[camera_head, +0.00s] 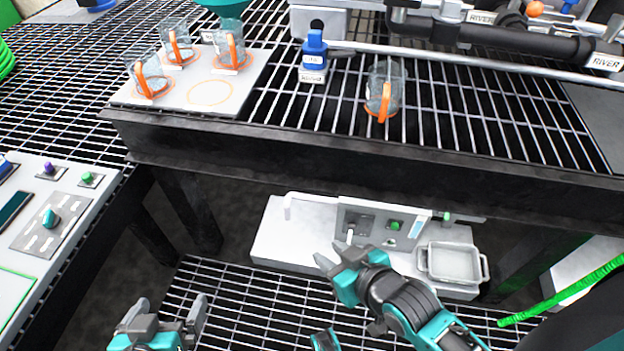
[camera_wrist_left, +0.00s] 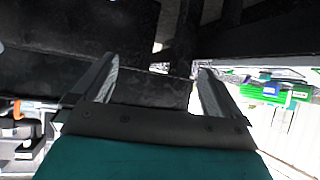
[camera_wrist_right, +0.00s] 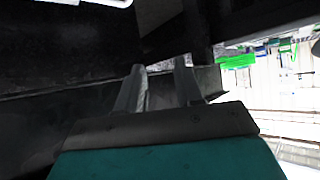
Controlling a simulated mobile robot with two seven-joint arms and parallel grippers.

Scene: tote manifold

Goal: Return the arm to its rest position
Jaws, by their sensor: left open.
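My left gripper (camera_head: 169,304) is low at the bottom left of the head view, over the lower grating, with its fingers spread. In the left wrist view the left gripper (camera_wrist_left: 157,68) is open with nothing between its fingers. My right gripper (camera_head: 336,252) is near the middle of the head view, in front of the white device on the lower level and below the upper bench edge. In the right wrist view the right gripper (camera_wrist_right: 160,68) has a narrower gap between its fingers, and the gap is empty. Neither gripper visibly touches anything.
The dark front beam of the upper bench (camera_head: 350,165) runs above both grippers. A control panel (camera_head: 60,215) is at left. A white tray (camera_head: 453,262) lies right of my right gripper.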

